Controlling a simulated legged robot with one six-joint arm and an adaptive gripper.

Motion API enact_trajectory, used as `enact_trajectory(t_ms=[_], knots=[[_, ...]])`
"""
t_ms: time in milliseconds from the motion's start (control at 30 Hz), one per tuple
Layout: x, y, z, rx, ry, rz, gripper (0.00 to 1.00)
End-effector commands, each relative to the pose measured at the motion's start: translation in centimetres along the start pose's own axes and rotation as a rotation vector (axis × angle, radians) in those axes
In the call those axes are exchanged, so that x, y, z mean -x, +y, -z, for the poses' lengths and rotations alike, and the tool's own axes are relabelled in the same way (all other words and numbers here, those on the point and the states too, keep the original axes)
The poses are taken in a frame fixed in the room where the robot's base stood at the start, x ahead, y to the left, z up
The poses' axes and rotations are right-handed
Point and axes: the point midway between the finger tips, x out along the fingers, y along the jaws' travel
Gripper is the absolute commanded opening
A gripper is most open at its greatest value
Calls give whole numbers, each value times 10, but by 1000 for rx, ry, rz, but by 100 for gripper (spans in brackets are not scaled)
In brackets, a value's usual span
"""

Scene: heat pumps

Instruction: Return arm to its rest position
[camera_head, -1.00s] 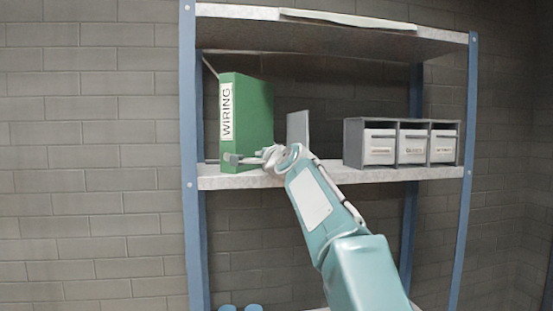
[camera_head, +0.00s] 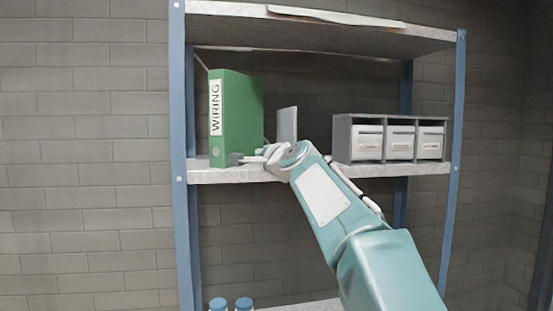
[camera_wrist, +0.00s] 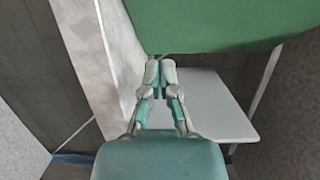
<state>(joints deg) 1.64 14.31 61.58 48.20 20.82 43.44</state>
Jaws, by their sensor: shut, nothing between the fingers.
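My teal arm reaches up from the lower right in the head view. My gripper (camera_head: 250,158) is at the middle shelf's front edge, by the lower right of the green WIRING binder (camera_head: 236,118). In the wrist view my gripper (camera_wrist: 161,66) has its fingers together, with nothing between them. The green binder (camera_wrist: 210,22) fills the top of that view, just beyond the fingertips. I cannot tell whether they touch it. The binder stands upright on the shelf.
The middle shelf (camera_head: 420,169) also holds a grey upright plate (camera_head: 287,124) and a grey unit with three white drawers (camera_head: 390,138). Blue posts (camera_head: 182,230) frame the rack. Two blue-capped containers (camera_head: 232,304) stand low down. Open space lies left of the rack.

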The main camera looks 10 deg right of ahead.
Motion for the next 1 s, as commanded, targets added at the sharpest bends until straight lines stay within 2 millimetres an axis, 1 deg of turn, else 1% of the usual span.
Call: enact_trajectory(t_ms=[33,200,267,400,533,633,667,767,833,967,1000], knots=[[10,-2,6,-4,5,2,0],[38,-2,15,-10,7,3,0],[46,-2,15,-10,7,3,0],[59,0,9,-6,6,1,0],[64,2,3,3,3,-3,0],[76,12,-6,60,-12,-41,0],[82,18,-10,91,-20,-63,0],[112,49,-24,233,-63,-164,0],[136,78,-35,348,-103,-246,0],[187,134,-50,553,-189,-399,0],[204,152,-54,615,-219,-445,0]])
